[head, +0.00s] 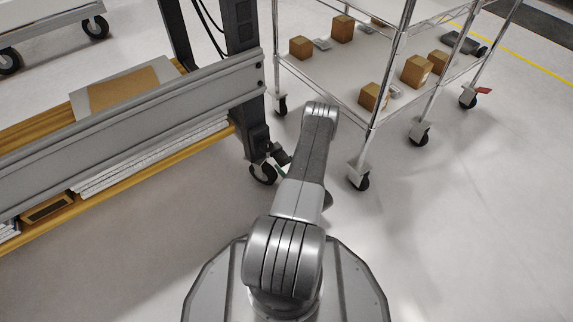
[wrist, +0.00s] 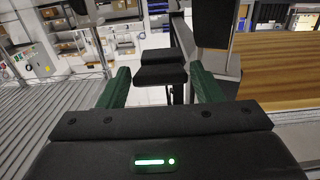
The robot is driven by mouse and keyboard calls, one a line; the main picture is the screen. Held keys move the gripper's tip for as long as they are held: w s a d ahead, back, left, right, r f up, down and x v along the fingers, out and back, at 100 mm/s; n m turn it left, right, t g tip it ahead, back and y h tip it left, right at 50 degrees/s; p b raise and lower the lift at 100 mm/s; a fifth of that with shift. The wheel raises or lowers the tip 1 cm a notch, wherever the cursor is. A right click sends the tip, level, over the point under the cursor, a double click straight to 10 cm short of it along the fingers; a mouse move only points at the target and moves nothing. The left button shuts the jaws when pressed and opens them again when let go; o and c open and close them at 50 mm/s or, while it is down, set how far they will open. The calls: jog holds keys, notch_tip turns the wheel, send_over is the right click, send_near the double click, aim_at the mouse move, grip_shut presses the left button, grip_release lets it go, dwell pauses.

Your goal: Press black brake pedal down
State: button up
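The black brake pedal (wrist: 160,74) shows in the wrist view as a dark stepped block ahead, in line with the gap between my fingers. In the head view a black pedal-like part (head: 278,153) sits at the caster (head: 263,174) under the fixture's leg. My gripper (wrist: 160,85) has two green fingers set wide apart, with nothing held between them. A bit of green finger shows beside the caster in the head view; my arm hides the rest. I cannot tell whether the gripper touches the pedal.
The fixture's grey rail and wooden shelf (head: 190,145) stand on the left. A wire cart (head: 330,80) with several brown boxes stands right of my arm, its caster (head: 358,178) close by. Floor at the lower right is clear.

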jog(key=c, duration=0.6)
jog(key=shift+w+f+t+y, duration=0.1)
jog(key=shift+f+t+y, duration=0.3)
jog(key=shift+t, duration=0.1)
jog(key=o, duration=1)
jog(key=shift+a, duration=0.1)
notch_tip(320, 180, up, 10)
jog(key=p, duration=0.4)
jog(key=shift+p, duration=0.3)
